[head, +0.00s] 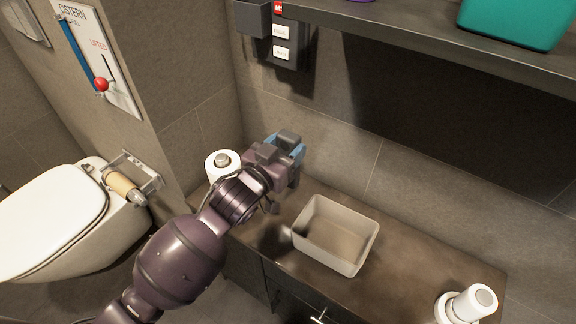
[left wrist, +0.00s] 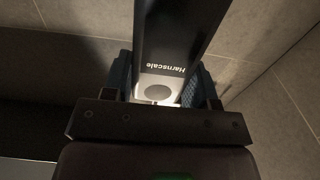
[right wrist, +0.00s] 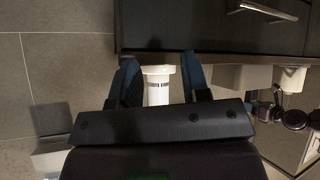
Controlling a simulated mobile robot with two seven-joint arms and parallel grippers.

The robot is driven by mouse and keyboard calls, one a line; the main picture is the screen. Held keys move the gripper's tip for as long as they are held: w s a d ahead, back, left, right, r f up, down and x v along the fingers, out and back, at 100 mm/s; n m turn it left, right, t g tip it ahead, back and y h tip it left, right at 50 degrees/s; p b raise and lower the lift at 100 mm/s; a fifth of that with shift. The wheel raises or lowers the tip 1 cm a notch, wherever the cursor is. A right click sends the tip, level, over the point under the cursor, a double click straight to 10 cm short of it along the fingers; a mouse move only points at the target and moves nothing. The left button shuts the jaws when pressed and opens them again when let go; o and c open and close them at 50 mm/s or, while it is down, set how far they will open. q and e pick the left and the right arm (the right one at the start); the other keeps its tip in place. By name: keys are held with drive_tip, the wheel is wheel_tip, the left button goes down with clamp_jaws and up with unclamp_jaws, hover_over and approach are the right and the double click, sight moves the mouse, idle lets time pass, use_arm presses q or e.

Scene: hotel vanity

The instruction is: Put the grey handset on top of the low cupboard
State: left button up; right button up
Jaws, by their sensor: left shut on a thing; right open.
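The low cupboard (head: 400,285) has a dark brown top and runs along the tiled wall. My left gripper (head: 288,150) is above the back left part of this top. In the left wrist view it (left wrist: 160,97) is shut on the handset (left wrist: 178,45), which shows a dark face with the lettering "Harnscale" and a pale end with a round disc. In the head view the handset (head: 288,136) shows only as a small dark grey block at the fingertips. My right gripper (right wrist: 162,85) is open and empty, seen only in the right wrist view.
An open pale bin (head: 355,262) stands mid-top. A dark shelf (head: 440,45) overhangs, with a teal container (head: 515,22). Bare top lies between bin and right roll.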

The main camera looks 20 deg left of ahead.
use_arm(q)
wheel_tip(320, 180, down, 5)
drive_tip(key=shift+f+b, duration=0.1)
drive_tip(key=shift+b, duration=0.85)
drive_tip(key=shift+f, duration=0.3)
drive_tip(key=shift+r, duration=0.2)
use_arm(e)
drive_tip(key=shift+w+a+n, duration=0.25)
drive_tip(key=shift+w+n, duration=0.15)
drive_tip(key=shift+w, duration=0.05)
use_arm(q)
drive_tip(key=shift+f, duration=0.2)
drive_tip(key=o, duration=1)
drive_tip(key=shift+c, duration=0.2)
use_arm(e)
drive_tip(key=shift+s+f, duration=0.35)
drive_tip(key=shift+s, duration=0.05)
